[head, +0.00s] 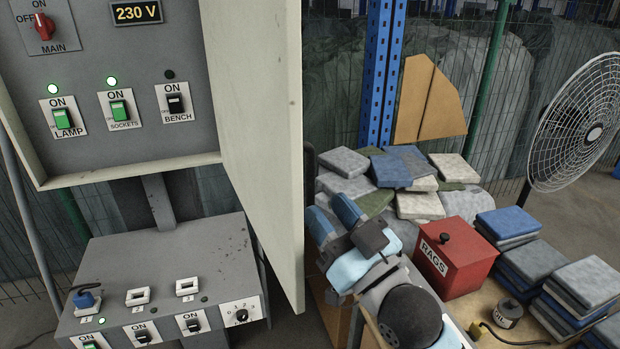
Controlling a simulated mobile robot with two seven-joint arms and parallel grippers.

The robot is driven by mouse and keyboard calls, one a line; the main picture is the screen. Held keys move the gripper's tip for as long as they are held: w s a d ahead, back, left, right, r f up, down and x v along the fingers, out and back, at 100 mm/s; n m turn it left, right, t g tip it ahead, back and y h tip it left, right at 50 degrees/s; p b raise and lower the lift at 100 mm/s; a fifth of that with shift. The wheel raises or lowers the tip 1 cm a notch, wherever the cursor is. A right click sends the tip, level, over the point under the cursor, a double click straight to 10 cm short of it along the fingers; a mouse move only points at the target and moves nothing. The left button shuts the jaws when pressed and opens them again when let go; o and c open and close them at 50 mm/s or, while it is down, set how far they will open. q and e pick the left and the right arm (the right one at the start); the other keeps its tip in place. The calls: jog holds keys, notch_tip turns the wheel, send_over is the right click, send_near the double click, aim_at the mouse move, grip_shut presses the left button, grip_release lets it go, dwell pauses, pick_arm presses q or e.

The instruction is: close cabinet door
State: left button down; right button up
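The grey electrical cabinet (110,150) fills the upper left, with a red main switch, a 230 V display and several toggle switches. Its cabinet door (262,130) stands open, swung out from the cabinet's right side toward me, so the switch panel is uncovered. My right gripper (335,213) is just right of the door's free edge, on its outer side. Its two blue fingers are apart with nothing visible between them. I cannot tell whether a finger touches the door. My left gripper is not in view.
A sloped grey control box (170,265) with sockets and switches stands below the cabinet. Right of my arm, a bench holds a red rags box (455,257), stacks of folded cloths (585,283) and a small can (507,313). A fan (585,120) stands at far right.

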aim_at(312, 192)
jog(key=p+x, duration=0.1)
jog(key=x, duration=0.4)
jog(key=shift+w, duration=0.1)
grip_shut()
